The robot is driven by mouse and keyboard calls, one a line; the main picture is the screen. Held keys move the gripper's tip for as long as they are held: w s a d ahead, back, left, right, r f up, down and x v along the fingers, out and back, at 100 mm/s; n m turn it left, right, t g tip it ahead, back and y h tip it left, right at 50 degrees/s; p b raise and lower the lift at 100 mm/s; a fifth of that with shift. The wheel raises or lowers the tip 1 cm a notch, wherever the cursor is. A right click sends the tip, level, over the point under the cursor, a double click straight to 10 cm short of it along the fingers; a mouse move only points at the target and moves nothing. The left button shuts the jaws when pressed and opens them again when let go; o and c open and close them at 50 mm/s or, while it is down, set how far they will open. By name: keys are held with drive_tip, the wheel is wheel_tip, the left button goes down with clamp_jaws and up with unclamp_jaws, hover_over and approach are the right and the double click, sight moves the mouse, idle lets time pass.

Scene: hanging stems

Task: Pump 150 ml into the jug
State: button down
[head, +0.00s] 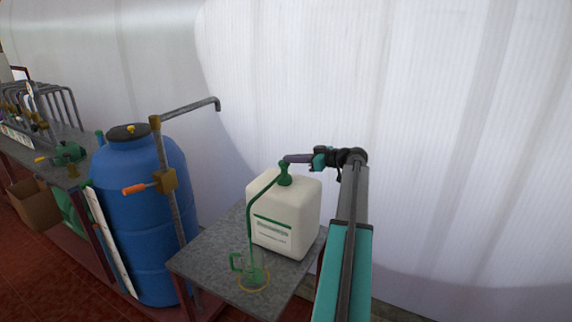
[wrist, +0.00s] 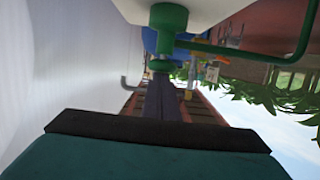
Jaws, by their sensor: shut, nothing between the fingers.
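A white canister (head: 285,210) with a green label stripe stands on a grey table (head: 215,255). Its green pump (head: 284,178) is on top, and a green spout tube (head: 252,215) bends down from it to the jug (head: 252,274). The jug is small, clear green, with a handle on its left; its fill level is too small to read. My gripper (head: 288,158) is shut and empty, its dark fingertips at the top of the pump head. In the upside-down wrist view, the pump (wrist: 162,50) lies just beyond the fingers (wrist: 161,95); contact is unclear.
A blue barrel (head: 145,215) and a metal standpipe (head: 175,220) with an orange-handled tap (head: 148,187) stand left of the table. A pale wall (head: 450,150) is behind.

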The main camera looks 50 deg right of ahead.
drive_tip(key=shift+f, duration=0.3)
drive_tip(key=shift+a, duration=0.1)
drive_tip(key=s+d+r+b, duration=0.2)
drive_tip(key=s+r+b, duration=0.2)
drive_tip(key=s+r, duration=0.3)
drive_tip(key=shift+f+v, duration=0.3)
drive_tip(key=shift+v, duration=0.9)
idle(0.5)
